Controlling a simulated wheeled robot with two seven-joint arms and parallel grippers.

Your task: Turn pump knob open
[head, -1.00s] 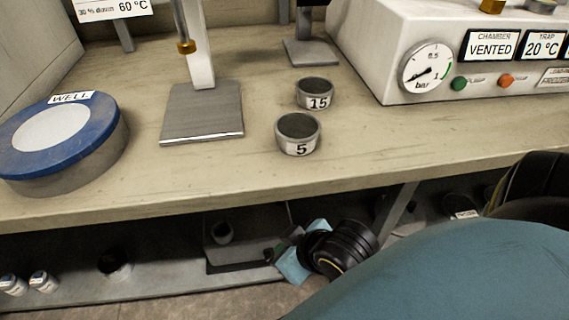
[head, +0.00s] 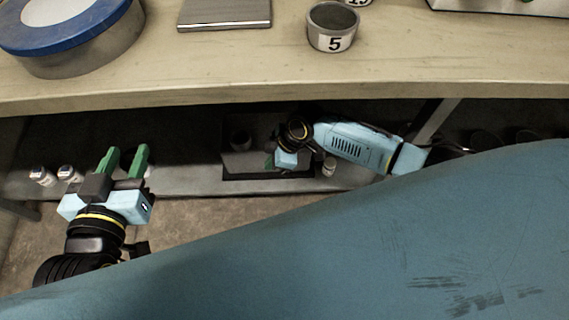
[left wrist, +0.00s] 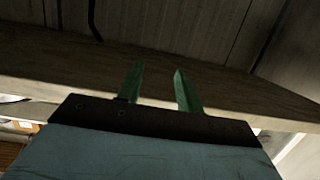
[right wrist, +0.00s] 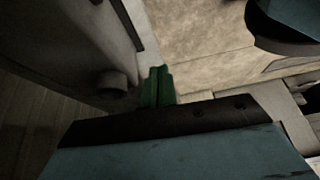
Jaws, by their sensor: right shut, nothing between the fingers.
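A dark grey unit (head: 262,176) sits on the low shelf under the bench, with a short round grey part (head: 240,141) on it. In the right wrist view a knob-like grey cylinder (right wrist: 112,82) sticks out of a grey face. I cannot tell whether it is the pump knob. My right gripper (right wrist: 158,72) is shut and empty, its green fingers together to the right of that cylinder and apart from it. In the head view it (head: 271,158) is partly hidden beside the unit. My left gripper (head: 127,156) is open and empty in front of the shelf; its spread fingers show in the left wrist view (left wrist: 155,80).
The bench edge (head: 300,89) overhangs the shelf. On the bench are a cup marked 5 (head: 332,28), a metal plate (head: 225,13) and a blue-rimmed round container (head: 75,42). Small white-capped jars (head: 42,176) stand at the shelf's left. A bench leg (head: 435,120) slants at right.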

